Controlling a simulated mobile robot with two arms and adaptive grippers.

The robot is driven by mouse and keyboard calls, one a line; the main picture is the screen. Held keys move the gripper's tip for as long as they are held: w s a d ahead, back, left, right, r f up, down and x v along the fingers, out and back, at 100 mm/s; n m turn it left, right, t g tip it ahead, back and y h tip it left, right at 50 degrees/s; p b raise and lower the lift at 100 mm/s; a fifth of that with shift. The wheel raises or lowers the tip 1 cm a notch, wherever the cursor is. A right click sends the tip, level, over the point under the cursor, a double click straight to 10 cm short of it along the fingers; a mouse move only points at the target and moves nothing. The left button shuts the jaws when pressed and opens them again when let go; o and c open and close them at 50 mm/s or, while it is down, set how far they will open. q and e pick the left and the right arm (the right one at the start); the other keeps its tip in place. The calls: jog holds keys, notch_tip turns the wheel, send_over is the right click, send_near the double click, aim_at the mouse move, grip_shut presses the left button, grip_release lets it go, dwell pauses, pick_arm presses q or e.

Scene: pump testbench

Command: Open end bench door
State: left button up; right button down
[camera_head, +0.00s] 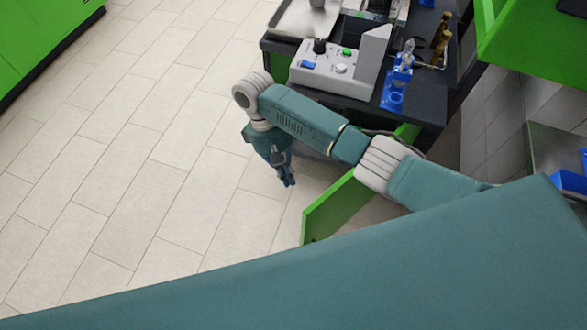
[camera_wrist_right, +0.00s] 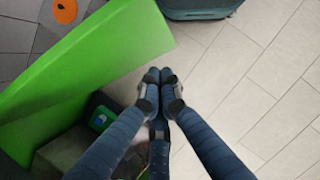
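The green end bench door (camera_head: 335,203) stands swung out from the dark-topped bench (camera_head: 345,100), with floor showing on both sides of it. My right arm passes over it. My right gripper (camera_head: 287,180) points down, left of the door's free edge and apart from it in the head view. In the right wrist view the door (camera_wrist_right: 85,65) is a broad green panel left of the gripper (camera_wrist_right: 161,77). The fingertips are together with nothing visible between them. Whether a finger touches the door is unclear. My left gripper is not in view.
A grey control box (camera_head: 340,68) and a blue holder (camera_head: 397,85) stand on the bench top. A metal tray (camera_head: 292,22) is at its far left corner. Another green unit (camera_head: 535,40) is at the right. Open tiled floor (camera_head: 130,170) lies to the left.

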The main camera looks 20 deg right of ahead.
jog(key=s+d+f+p, duration=0.3)
jog(key=s+f, duration=0.2)
jog(key=shift+s+d+f, duration=0.15)
jog(key=shift+s+f, duration=0.1)
jog(key=shift+s, duration=0.1)
jog(key=shift+w, duration=0.1)
